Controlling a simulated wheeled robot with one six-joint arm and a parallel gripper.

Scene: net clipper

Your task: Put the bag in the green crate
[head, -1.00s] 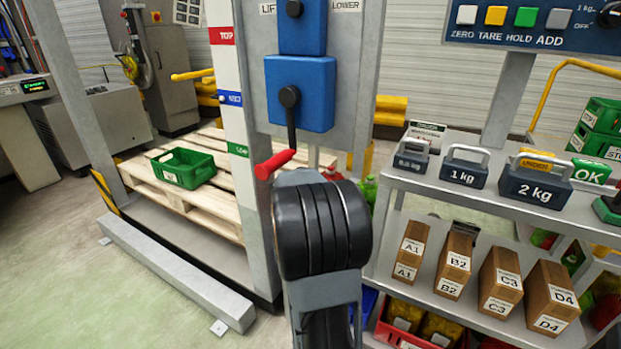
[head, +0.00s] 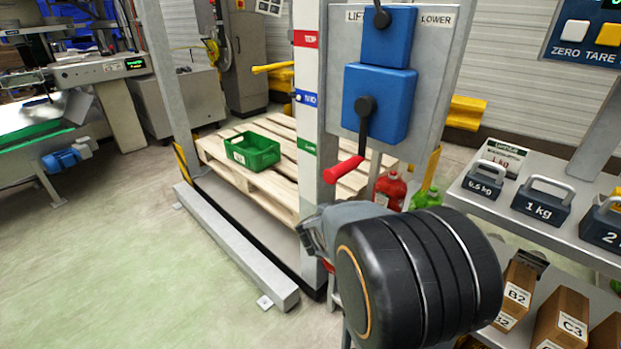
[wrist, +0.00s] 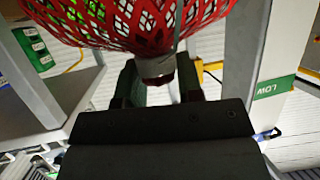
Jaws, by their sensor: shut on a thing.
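The red net bag (wrist: 130,22) shows at the top of the wrist view, cut off by the frame edge. My gripper (wrist: 158,85) is shut on its gathered neck (wrist: 156,70), with a dark finger on each side. In the head view my own arm hides the gripper and the held bag. The green crate (head: 264,159) sits upright on a wooden pallet, left of the lift's white post, and looks empty. My arm is nearer the camera and to the right of it.
The pallet (head: 215,150) stands inside a grey frame with a low front beam (head: 235,250). The white post (head: 308,120) and a red-handled lever (head: 343,170) stand close to my arm. A weight shelf (head: 550,235) is at right. The floor (head: 130,240) at left is clear.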

